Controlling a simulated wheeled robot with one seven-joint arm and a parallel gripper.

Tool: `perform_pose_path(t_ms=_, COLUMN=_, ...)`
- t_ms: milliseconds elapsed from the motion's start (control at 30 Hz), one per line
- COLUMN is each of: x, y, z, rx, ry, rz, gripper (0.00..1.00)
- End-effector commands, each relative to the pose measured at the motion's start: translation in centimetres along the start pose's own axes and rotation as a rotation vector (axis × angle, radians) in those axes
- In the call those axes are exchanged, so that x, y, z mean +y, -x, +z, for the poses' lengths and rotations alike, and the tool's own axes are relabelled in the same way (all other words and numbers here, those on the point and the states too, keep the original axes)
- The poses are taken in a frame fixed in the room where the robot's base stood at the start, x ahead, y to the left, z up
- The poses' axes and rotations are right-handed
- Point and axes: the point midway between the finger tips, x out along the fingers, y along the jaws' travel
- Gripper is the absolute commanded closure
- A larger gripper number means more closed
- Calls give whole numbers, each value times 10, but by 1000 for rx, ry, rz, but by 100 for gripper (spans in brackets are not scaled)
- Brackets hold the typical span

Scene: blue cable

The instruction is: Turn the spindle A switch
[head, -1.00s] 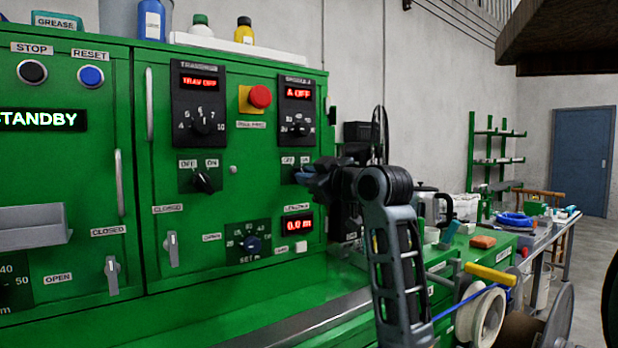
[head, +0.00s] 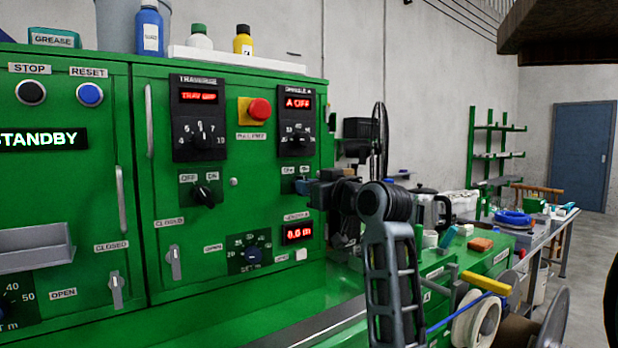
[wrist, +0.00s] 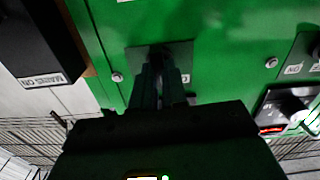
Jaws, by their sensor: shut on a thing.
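The spindle A switch sits on a small dark plate (head: 288,171) with two labels, below the spindle A panel (head: 295,120), whose red display reads "A OFF". My gripper (head: 303,188) is at this plate in the head view and covers most of the switch. In the wrist view my two fingers (wrist: 160,82) reach against the dark plate (wrist: 183,50) and are close together, shut on the switch knob. The knob itself is hidden between and behind the fingers, so I cannot tell its angle.
Left of it is a similar OFF/ON switch (head: 204,193) under the traverse panel (head: 200,118). A red stop button (head: 259,109) is above. The length display (head: 298,233) and a set dial (head: 252,254) are below. A cluttered bench (head: 490,243) stands at the right.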

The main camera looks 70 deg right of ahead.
Motion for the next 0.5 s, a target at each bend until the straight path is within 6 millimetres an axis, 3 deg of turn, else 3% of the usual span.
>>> perform_pose_path(t_ms=500, x=0, y=-1, z=-2, rx=-3, ry=-437, rz=-2, gripper=100)
